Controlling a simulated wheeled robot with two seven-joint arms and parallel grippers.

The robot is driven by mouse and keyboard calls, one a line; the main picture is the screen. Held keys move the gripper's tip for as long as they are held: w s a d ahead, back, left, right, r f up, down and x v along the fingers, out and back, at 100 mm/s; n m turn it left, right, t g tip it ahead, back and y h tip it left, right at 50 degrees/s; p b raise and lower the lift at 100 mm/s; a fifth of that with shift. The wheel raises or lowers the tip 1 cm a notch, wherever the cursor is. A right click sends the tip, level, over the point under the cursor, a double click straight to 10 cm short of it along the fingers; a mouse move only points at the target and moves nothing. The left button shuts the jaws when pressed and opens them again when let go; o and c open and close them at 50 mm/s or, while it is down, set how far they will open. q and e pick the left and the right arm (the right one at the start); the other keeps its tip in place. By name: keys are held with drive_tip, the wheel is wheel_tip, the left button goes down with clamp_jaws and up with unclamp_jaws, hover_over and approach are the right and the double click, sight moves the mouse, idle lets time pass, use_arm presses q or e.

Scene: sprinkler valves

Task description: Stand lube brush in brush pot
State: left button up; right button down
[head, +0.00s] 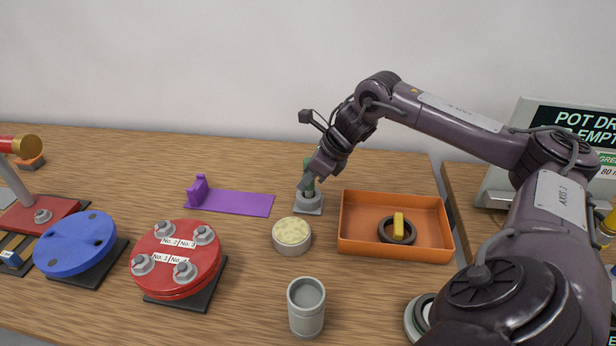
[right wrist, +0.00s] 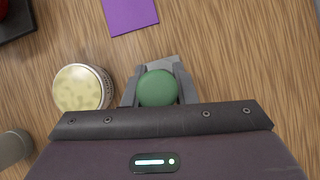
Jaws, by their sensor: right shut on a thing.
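My right gripper (head: 309,182) is shut on a green-topped thing (head: 308,163) above a grey square base (head: 309,205) on the table. In the right wrist view, its round green top (right wrist: 158,88) sits between the two fingers, with part of the grey base (right wrist: 163,63) beyond. I cannot tell whether this is the lube brush; no bristles show. An empty grey cup (head: 306,308), which looks like the brush pot, stands upright near the front, apart from the gripper. My left gripper is not in view.
A tin of pale yellow paste (head: 291,236) stands just left of the gripper. An orange tray (head: 350,246) with a dark ring and yellow piece is right. A purple holder (head: 235,203), red disc (head: 180,262) and blue disc (head: 77,243) lie left. Bare table surrounds the cup.

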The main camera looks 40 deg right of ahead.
drive_tip(key=shift+f, duration=0.15)
drive_tip(key=c, duration=1.2)
unclamp_jaws()
drive_tip(key=shift+r, duration=0.3)
drive_tip(key=b+v, duration=0.1)
drive_tip(key=v, duration=1)
drive_tip(key=shift+s+r, duration=0.3)
drive_tip(key=shift+r, duration=0.05)
